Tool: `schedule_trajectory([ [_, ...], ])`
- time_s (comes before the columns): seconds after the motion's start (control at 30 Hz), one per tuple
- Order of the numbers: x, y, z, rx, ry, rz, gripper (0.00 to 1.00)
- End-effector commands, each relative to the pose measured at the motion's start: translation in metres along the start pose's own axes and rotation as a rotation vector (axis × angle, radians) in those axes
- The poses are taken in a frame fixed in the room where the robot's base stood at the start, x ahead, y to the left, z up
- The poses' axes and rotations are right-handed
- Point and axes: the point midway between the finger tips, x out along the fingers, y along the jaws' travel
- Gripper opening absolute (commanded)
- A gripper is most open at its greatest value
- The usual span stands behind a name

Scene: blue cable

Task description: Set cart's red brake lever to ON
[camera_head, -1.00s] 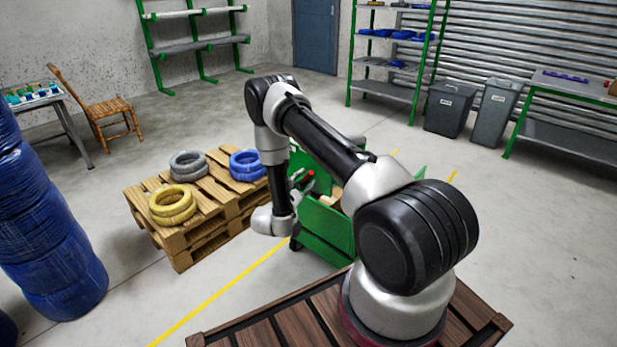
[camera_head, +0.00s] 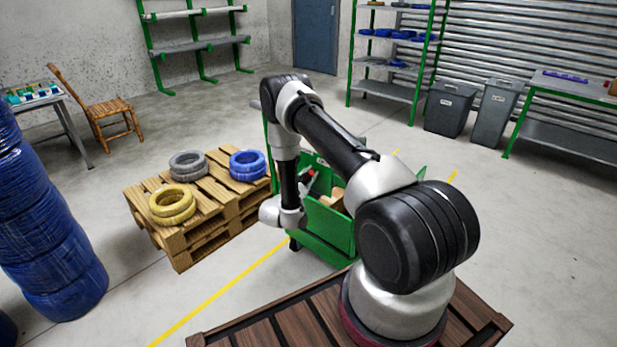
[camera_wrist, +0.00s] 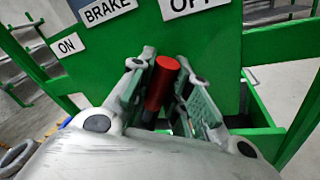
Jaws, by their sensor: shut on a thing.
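The red brake lever (camera_wrist: 163,80) stands between the two fingers of my gripper (camera_wrist: 160,92) in the wrist view. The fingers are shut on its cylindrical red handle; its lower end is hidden. The lever is under the BRAKE label (camera_wrist: 106,10) and the OFF label (camera_wrist: 193,6), right of the ON label (camera_wrist: 68,46). The labels are on the green panel of the cart (camera_wrist: 215,47). In the head view the green cart (camera_head: 325,232) is partly behind my arm, and a small red spot of the lever (camera_head: 313,173) shows.
A wooden pallet (camera_head: 190,240) with yellow (camera_head: 172,205), grey (camera_head: 188,164) and blue (camera_head: 247,165) cable coils stands left of the cart. A stack of blue coils (camera_head: 50,230) is at the far left. Open floor lies behind the cart.

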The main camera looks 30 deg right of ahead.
Motion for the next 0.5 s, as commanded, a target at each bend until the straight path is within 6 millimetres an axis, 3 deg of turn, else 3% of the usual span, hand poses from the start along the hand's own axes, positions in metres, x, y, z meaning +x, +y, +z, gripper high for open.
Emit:
schedule_trajectory([
  [0.27,0.001,0.004,0.0,-0.045,0.009,-0.006,0.0],
  [0.5,0.003,0.015,-0.001,-0.185,0.038,-0.024,0.0],
])
